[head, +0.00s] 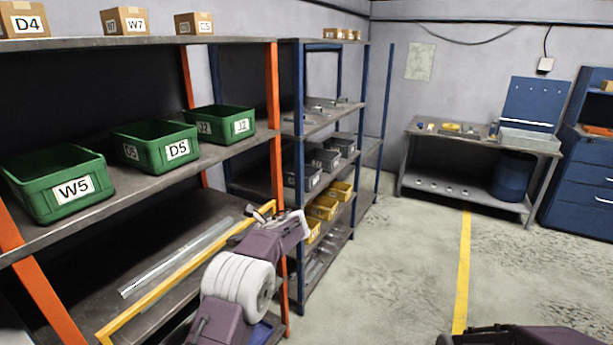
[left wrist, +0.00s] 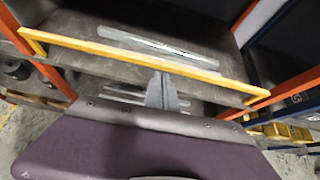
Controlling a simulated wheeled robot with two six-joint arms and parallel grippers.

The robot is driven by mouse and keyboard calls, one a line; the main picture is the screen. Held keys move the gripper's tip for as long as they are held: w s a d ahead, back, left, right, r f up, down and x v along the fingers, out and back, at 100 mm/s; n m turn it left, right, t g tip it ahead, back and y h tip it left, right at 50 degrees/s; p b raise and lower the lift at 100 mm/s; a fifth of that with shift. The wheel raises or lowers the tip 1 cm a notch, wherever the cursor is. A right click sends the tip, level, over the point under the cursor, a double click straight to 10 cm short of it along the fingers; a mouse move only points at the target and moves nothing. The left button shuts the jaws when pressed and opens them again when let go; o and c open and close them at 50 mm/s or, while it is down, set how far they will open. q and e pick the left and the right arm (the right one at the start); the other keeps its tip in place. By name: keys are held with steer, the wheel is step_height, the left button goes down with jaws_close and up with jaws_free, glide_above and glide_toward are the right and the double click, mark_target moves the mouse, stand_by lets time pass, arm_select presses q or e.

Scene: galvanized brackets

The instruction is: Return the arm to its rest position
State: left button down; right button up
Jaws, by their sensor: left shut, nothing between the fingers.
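My left gripper (head: 263,211) is at the front of the lower shelf of the orange-post rack, close to the yellow rail. Its fingers are shut with nothing between them. In the left wrist view the closed fingers (left wrist: 163,90) point toward the yellow rail (left wrist: 140,56); I cannot tell whether they touch it. Long galvanized pieces (head: 178,257) lie on the lower shelf behind the rail. They also show in the left wrist view (left wrist: 160,46).
Green bins, W5 (head: 55,190), D5 (head: 155,150) and J2 (head: 222,124), stand on the shelf above. An orange post (head: 275,120) is near my left arm. A blue rack (head: 300,130) with grey and yellow bins stands beyond. The floor (head: 400,270) to the right is clear.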

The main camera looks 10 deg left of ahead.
arm_select(q)
steer(key=s+a+r+n, duration=0.1)
steer(key=s+a+r, duration=0.1)
steer(key=s+r, duration=0.3)
steer(key=s+d+f+n+g+h, duration=0.1)
steer(key=s+f+n+g+h, duration=0.15)
steer(key=s, duration=0.45)
steer(key=s+d+f+n+h, duration=0.4)
steer(key=s+d+f+n, duration=0.2)
steer(key=s+n, duration=0.3)
steer(key=s+d+f+n+h, duration=0.4)
steer(key=s+d+f+n, duration=0.3)
steer(key=s+n, duration=0.3)
steer(key=shift+s+f+g, duration=0.35)
steer(key=shift+s+g, duration=0.1)
steer(key=shift+s, duration=0.85)
steer(key=shift+s+d, duration=0.1)
